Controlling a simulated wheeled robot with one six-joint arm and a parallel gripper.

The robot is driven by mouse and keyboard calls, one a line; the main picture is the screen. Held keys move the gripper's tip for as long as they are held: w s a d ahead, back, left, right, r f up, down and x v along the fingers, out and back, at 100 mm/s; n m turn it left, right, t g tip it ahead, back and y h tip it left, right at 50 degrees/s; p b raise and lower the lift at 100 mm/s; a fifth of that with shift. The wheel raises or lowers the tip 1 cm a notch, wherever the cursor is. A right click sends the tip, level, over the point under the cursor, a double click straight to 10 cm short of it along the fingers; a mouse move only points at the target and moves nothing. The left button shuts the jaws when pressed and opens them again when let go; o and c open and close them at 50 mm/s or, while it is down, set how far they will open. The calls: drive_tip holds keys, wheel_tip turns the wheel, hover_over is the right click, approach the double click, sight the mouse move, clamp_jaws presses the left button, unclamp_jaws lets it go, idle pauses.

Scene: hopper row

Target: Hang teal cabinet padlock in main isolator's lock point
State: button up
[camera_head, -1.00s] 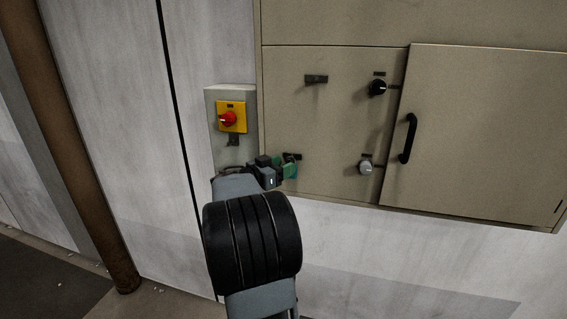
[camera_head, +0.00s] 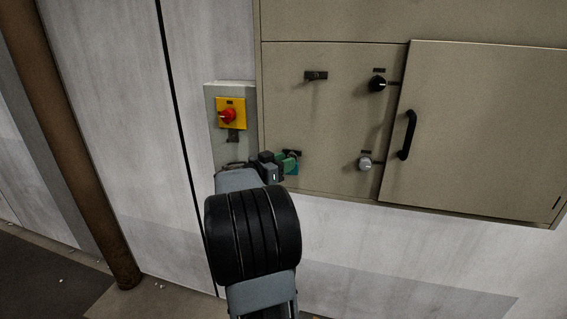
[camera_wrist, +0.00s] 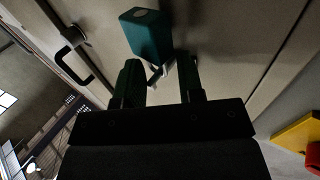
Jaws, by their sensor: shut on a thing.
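The teal padlock (camera_wrist: 148,35) is at the fingertips in the wrist view, its body beyond the jaws and its metal shackle pointing back between them. My gripper (camera_wrist: 160,78) is shut on it, apparently at the shackle. In the head view the padlock (camera_head: 293,168) is a small teal patch by my gripper (camera_head: 278,164), at the cabinet's lower left, just below a black fitting (camera_head: 292,153). I cannot tell whether the shackle still passes through that fitting. The main isolator (camera_head: 229,114) has a red knob on a yellow plate, with a dark lock point (camera_head: 233,136) below it.
The beige cabinet (camera_head: 340,120) carries another black fitting (camera_head: 315,76), a black knob (camera_head: 377,84), a grey knob (camera_head: 366,163) and a door with a black handle (camera_head: 408,135). A brown post (camera_head: 90,150) stands at left. The wall between post and isolator is clear.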

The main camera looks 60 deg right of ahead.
drive_tip(key=shift+c, duration=1.4)
drive_tip(key=o, duration=0.9)
drive_tip(key=shift+o, duration=0.2)
drive_tip(key=shift+w+a, duration=0.1)
drive_tip(key=b+v, duration=0.4)
drive_tip(key=v, duration=0.9)
drive_tip(key=shift+a, duration=0.3)
